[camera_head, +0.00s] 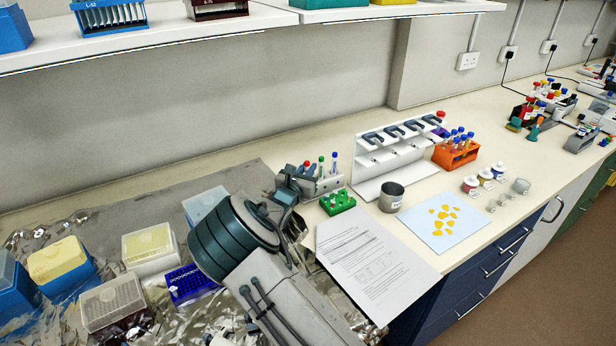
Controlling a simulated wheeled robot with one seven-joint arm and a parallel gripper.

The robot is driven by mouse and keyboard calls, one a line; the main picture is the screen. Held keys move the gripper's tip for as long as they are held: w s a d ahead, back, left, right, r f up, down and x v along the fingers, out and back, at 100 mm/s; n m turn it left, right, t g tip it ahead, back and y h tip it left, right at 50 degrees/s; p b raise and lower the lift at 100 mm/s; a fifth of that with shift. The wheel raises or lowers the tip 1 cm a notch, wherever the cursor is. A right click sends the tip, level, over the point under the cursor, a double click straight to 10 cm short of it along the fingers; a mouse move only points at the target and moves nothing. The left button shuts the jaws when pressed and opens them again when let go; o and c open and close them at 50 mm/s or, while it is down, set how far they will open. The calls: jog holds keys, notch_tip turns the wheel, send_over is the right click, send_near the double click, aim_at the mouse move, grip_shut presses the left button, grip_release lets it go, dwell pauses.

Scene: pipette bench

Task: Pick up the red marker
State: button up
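A red-capped marker (307,166) stands upright in a grey-white holder (326,186) on the bench, at the middle of the view. It is the leftmost of the pens there, with a green-capped one and a blue-capped one to its right. Its lower part is hidden. My gripper (291,183) is just left of the holder and close to the red marker in the picture. Whether it touches the marker, and whether its fingers are open or shut, I cannot tell. My arm comes up from the bottom and covers part of the bench.
A green rack (338,202) stands just in front of the holder. A white pipette stand (373,178) and a grey cup (391,196) are to its right. Printed paper (375,262) lies flat in front. Tip boxes and a purple rack (190,284) are at left. A shelf (200,36) overhangs behind.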

grip_shut()
notch_tip(320, 180, up, 10)
jog(key=shift+r+b, duration=0.1)
jog(key=shift+b, duration=0.75)
jog(key=shift+d, duration=0.1)
